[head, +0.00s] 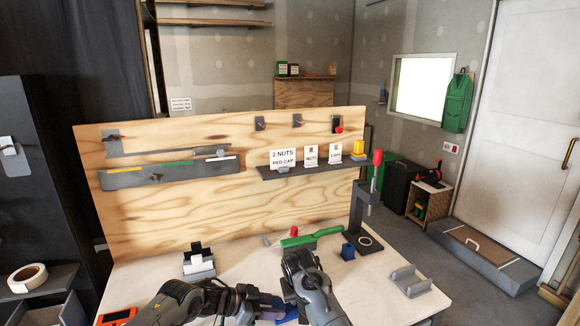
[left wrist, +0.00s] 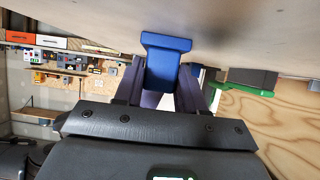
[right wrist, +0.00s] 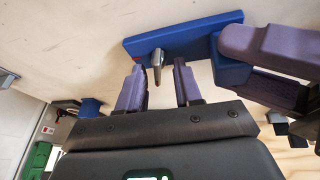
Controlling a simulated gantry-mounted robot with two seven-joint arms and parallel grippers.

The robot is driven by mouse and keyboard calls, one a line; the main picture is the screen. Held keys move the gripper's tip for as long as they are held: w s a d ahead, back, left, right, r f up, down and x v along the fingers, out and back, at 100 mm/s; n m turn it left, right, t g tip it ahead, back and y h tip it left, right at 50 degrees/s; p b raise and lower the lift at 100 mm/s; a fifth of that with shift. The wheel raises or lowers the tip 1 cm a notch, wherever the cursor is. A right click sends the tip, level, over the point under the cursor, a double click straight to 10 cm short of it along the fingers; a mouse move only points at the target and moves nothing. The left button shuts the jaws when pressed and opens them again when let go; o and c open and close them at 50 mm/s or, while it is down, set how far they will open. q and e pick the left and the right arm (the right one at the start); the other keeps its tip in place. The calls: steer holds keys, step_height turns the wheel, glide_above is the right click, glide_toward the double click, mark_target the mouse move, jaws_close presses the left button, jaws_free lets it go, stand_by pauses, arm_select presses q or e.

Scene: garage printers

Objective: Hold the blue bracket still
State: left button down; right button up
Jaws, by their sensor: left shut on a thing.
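The blue bracket (head: 288,314) is low in the middle of the head view, partly hidden by my arms. In the left wrist view the bracket (left wrist: 166,58) sits between the two purple fingers of my left gripper (left wrist: 163,75), which is shut on it. In the right wrist view the bracket (right wrist: 185,38) lies close to the tabletop, with a silver bolt-like piece (right wrist: 157,60) at its face. My right gripper (right wrist: 158,72) is open, its fingers apart on either side of that piece. Its fingertips are hidden in the head view.
A green-handled tool (head: 312,237) and a small blue block (head: 348,251) lie beyond my arms. A grey cradle (head: 411,281) stands at the right and a black-and-white holder (head: 198,262) at the left. A wooden back panel (head: 200,222) closes off the bench's far side.

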steer(key=shift+r, duration=0.15)
steer(key=shift+r, duration=1.4)
steer(key=shift+f, duration=0.1)
steer(key=shift+f, duration=1.55)
steer(key=shift+o, duration=0.5)
steer(key=o, duration=0.5)
steer(key=shift+c, duration=0.2)
